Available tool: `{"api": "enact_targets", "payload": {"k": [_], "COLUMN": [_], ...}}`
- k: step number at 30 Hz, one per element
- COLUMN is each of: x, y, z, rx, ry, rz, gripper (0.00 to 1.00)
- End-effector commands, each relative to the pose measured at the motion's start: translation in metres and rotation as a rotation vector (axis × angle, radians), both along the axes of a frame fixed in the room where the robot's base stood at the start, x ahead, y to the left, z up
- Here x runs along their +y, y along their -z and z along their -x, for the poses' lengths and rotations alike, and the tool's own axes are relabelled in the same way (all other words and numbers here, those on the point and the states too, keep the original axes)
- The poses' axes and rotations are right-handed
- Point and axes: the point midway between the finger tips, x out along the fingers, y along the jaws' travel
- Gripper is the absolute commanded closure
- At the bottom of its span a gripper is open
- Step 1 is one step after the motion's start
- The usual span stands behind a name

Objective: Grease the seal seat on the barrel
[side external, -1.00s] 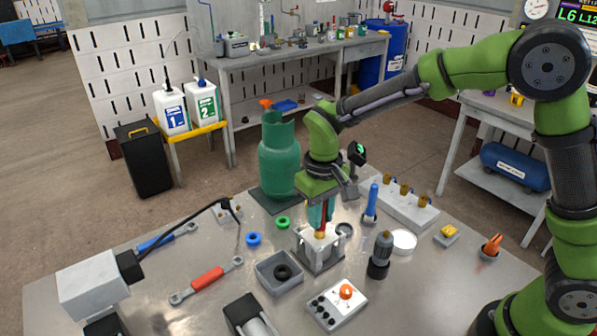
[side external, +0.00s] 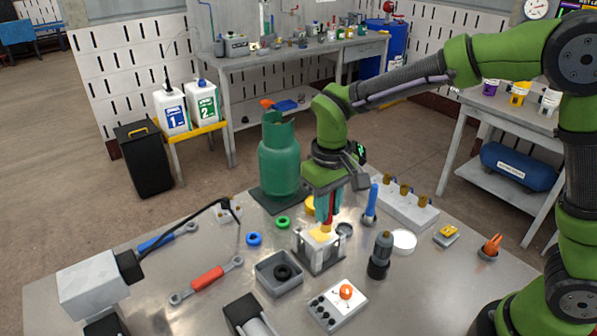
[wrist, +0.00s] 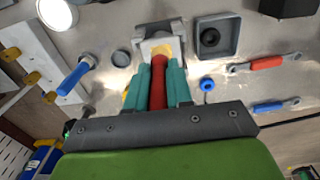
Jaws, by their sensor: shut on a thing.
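My gripper (side external: 328,216) is above the middle of the bench, its teal fingers shut on a slim red tool (wrist: 158,82). The tool also shows as a red strip between the fingers in the side view (side external: 328,222). Its lower end points at the grey fixture (side external: 320,258) below. A yellow part (side external: 320,234) shows at the top of the fixture, and also in the wrist view (wrist: 162,47). I cannot tell if it belongs to the tool or the barrel, or whether they touch. The seal seat cannot be made out.
A grey tray (side external: 279,275) with a black ring stands left of the fixture. A dark grey bottle (side external: 380,255), a blue-handled tool (side external: 371,203) and a white dish (side external: 403,241) stand to the right. A green cylinder (side external: 279,160) stands behind. A control box (side external: 338,304) lies in front.

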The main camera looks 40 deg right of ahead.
Motion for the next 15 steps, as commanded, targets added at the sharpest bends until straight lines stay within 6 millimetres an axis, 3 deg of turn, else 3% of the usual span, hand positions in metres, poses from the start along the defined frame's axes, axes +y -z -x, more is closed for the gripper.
{"api": "enact_targets", "payload": {"k": [15], "x": [0.000], "y": [-0.045], "z": [-0.001], "rx": [-0.002], "ry": [0.000], "rz": [-0.001], "gripper": [1.00]}}
